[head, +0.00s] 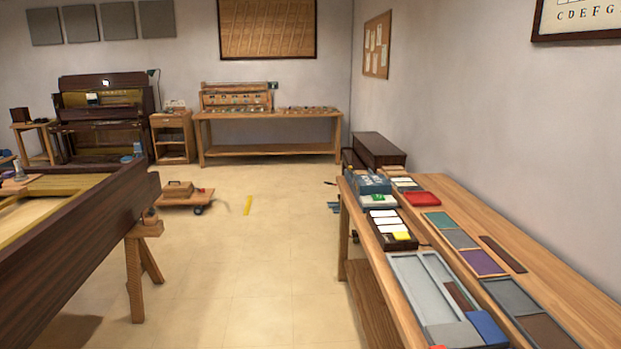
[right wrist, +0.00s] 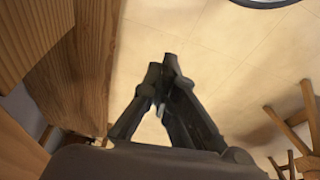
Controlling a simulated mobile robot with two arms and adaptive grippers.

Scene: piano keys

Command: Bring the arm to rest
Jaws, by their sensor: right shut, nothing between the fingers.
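My right gripper (right wrist: 166,72) shows in the right wrist view. Its dark fingers come together at the tips, and nothing is held between them. It hangs over the pale tiled floor (right wrist: 205,60), beside a wooden bench or table (right wrist: 60,70) at the left of that view. Neither of my grippers shows in the head view, and the left one is in no view.
A long workbench (head: 455,195) with trays and boxes runs along the right. A dark piano case (head: 80,240) on a wooden trestle (head: 140,260) stands at left. The floor (head: 250,270) between them is open. A low dolly (head: 190,197) stands further back.

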